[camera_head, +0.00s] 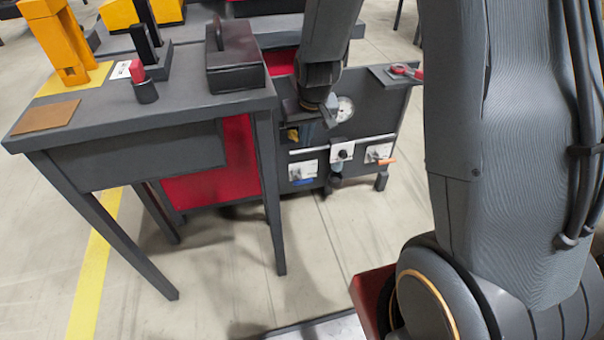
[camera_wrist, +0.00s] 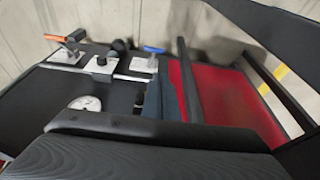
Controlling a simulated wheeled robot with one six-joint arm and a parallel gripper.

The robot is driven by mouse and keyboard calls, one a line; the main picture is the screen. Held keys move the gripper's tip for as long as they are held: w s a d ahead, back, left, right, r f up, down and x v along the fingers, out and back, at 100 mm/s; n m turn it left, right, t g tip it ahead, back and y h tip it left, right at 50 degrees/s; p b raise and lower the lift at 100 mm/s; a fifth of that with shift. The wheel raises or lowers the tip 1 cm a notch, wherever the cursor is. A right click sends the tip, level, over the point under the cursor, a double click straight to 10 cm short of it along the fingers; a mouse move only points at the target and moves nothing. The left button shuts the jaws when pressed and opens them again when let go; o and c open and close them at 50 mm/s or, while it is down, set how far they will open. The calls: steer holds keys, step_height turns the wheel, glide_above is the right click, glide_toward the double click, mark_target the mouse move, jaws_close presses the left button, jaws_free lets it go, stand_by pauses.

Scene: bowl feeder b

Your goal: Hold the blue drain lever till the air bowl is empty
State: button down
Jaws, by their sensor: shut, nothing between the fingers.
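The blue drain lever (camera_head: 303,181) sits low on the left white plate of the dark panel. It also shows in the wrist view (camera_wrist: 154,49), near the top. The air bowl (camera_head: 336,170) looks like the small bluish cup under the middle plate; in the wrist view it is a dark shape (camera_wrist: 121,45). Its liquid level is too small to tell. My gripper (camera_head: 309,108) is shut and empty, in front of the panel, above and apart from the blue lever. Its fingertips are hard to make out.
An orange lever (camera_head: 387,161) is on the right plate. A round gauge (camera_head: 345,109) and a yellow knob (camera_head: 293,135) sit higher up. A grey table (camera_head: 150,155) and red panel (camera_head: 215,170) stand to the left. Floor in front is clear.

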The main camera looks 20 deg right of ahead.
steer(key=w+d+f, duration=0.1)
steer(key=w+f, duration=0.5)
steer(key=f, duration=0.4)
steer(key=shift+w+d+f+t, duration=0.3)
steer(key=shift+w+t, duration=0.05)
steer(key=shift+t, duration=0.05)
steer(key=b, duration=0.3)
glide_above(302, 179)
step_height(302, 179, down, 9)
steer(key=shift+a+r, duration=0.1)
steer(key=f, duration=0.1)
steer(key=s+f, duration=0.1)
steer(key=f, duration=0.1)
steer(key=shift+f, duration=0.1)
steer(key=shift+s+f+b, duration=0.2)
steer(key=shift+f+b, duration=0.1)
steer(key=shift+f, duration=0.2)
